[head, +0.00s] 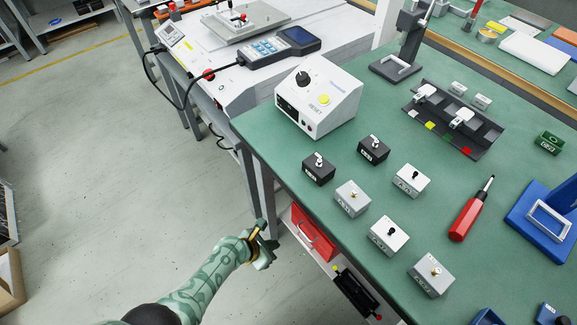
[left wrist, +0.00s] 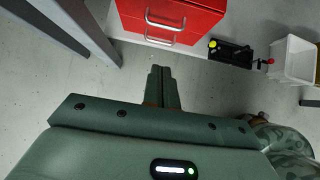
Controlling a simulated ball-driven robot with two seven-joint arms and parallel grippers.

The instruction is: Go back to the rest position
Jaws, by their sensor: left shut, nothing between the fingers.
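My left gripper (head: 264,246) hangs beside the left edge of the green workbench (head: 400,262), below the level of its top. In the left wrist view its two fingers (left wrist: 161,86) are together with nothing between them, pointing toward the floor and a red drawer box. My left arm comes in from the bottom left of the head view. My right gripper is in neither view.
A red drawer box (head: 312,232) and a black device (head: 356,290) sit under the bench, close to my left gripper. Several switch boxes, a white control box (head: 318,98) and a red screwdriver (head: 470,210) are on top. Floor (head: 110,150) is clear on the left.

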